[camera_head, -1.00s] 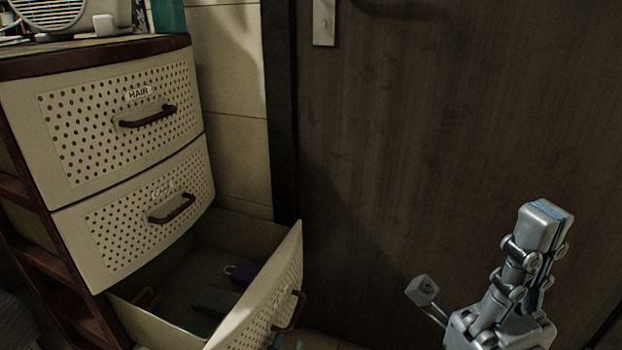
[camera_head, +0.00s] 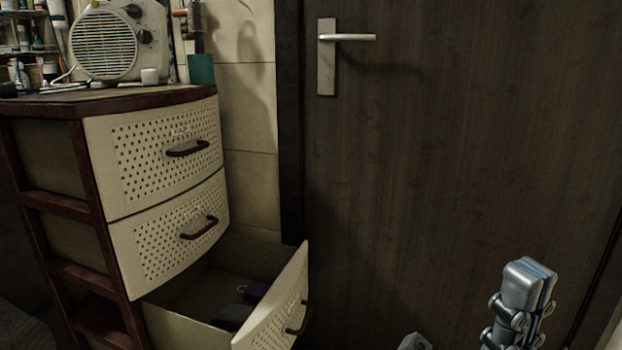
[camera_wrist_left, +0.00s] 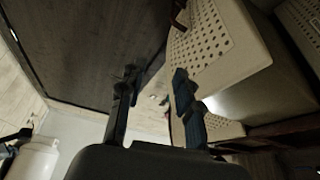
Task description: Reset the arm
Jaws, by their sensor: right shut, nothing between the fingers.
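My right gripper (camera_head: 530,272) stands upright at the lower right of the head view, in front of the dark door. Its fingers are pressed together and hold nothing.
A fan heater (camera_head: 104,42) and a teal cup (camera_head: 201,69) stand on top. A closed dark door (camera_head: 430,170) with a handle (camera_head: 350,37) fills the right.

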